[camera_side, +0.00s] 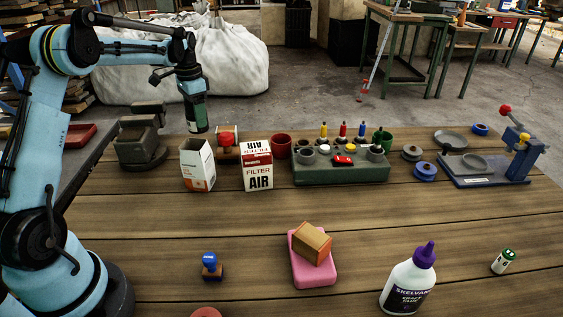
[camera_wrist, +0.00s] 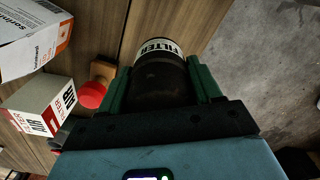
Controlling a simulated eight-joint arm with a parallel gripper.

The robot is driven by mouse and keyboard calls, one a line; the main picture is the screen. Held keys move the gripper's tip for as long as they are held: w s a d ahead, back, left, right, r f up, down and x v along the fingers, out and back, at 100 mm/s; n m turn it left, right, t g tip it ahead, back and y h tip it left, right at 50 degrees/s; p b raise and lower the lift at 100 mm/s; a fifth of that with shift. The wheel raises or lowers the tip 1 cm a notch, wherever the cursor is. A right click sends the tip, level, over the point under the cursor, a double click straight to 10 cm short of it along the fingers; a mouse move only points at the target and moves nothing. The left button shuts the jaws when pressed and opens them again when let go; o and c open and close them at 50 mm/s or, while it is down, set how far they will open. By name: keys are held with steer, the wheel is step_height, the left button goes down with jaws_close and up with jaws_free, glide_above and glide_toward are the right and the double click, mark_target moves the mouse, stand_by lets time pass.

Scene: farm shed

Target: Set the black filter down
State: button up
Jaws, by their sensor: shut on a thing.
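My gripper (camera_side: 191,93) is shut on the black filter (camera_side: 199,124) and holds it upright in the air near the table's far left edge. In the wrist view, the black filter (camera_wrist: 160,72) with its white "FILTER" label sits between the green fingers of my gripper (camera_wrist: 164,88). In the side view the filter hangs just left of a red-knobbed wooden block and above an open white box. I cannot tell its exact height over the table.
On the wooden table (camera_side: 150,220) stand an open white box (camera_side: 198,166), an AIR filter box (camera_side: 257,166), a red-knobbed block (camera_side: 227,139), a grey vise (camera_side: 140,140) and a green tool holder (camera_side: 340,172). The table between is largely clear.

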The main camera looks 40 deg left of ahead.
mark_target(194, 127)
steer(key=shift+a+f, duration=0.4)
steer(key=shift+a, duration=0.2)
steer(key=shift+a+f, duration=0.4)
steer(key=shift+a, duration=0.2)
steer(key=shift+f, duration=1.9)
steer(key=shift+f, duration=0.2)
steer(key=o, duration=1.2)
steer(key=shift+r, duration=0.1)
